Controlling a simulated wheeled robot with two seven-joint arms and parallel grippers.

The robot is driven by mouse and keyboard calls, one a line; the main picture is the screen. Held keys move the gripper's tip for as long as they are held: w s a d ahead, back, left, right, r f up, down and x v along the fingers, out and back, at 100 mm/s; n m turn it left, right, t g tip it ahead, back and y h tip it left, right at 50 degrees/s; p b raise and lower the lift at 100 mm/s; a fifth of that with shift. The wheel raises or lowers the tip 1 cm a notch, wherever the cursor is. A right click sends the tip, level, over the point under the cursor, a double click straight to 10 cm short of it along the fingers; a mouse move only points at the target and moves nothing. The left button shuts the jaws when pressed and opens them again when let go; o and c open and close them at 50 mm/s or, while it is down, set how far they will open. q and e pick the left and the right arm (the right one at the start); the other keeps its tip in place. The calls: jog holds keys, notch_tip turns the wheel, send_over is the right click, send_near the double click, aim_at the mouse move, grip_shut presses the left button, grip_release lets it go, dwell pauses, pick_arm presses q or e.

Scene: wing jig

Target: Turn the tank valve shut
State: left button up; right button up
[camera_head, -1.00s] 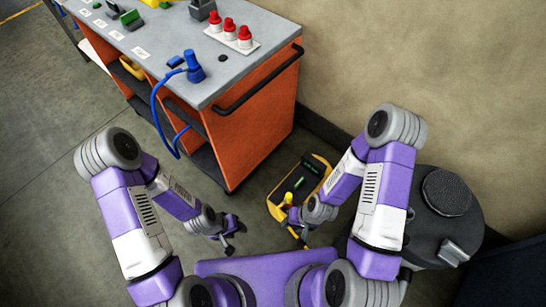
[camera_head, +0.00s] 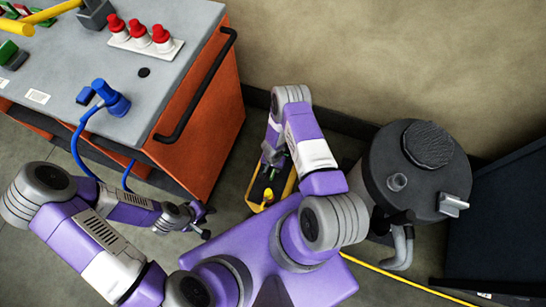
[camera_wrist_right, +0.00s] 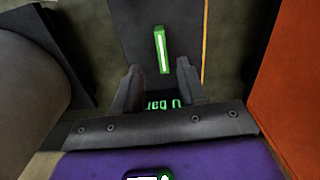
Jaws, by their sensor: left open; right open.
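I cannot pick out the tank valve for certain. A dark grey round tank (camera_head: 430,195) stands on the floor at the right in the head view, with a small grey knob (camera_head: 397,182), a ribbed round cap and a light grey lever-like fitting (camera_head: 453,205) on top. My right gripper (camera_head: 272,160) is over the yellow-edged bin, left of the tank and apart from it. In the wrist view its fingers (camera_wrist_right: 158,88) are apart, with nothing between them. My left gripper (camera_head: 206,220) is open and empty, low beside the cart.
An orange cart (camera_head: 205,130) with a grey top and black handle stands at the left. On it are red knobs (camera_head: 140,33) and a blue fitting (camera_head: 112,100) with a blue hose. The yellow-edged bin (camera_head: 252,190) lies below my right gripper. A dark cabinet (camera_head: 500,220) stands far right.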

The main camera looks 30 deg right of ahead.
aim_at(273, 172)
jog(key=shift+m, duration=0.3)
jog(key=f+b, duration=0.1)
jog(key=f, duration=0.2)
jog(key=f+b, duration=0.1)
jog(key=f, duration=0.2)
jog(key=f+b, duration=0.2)
jog(key=f, duration=0.1)
jog(key=shift+w+d, duration=0.3)
jog(key=shift+w, duration=0.1)
grip_shut()
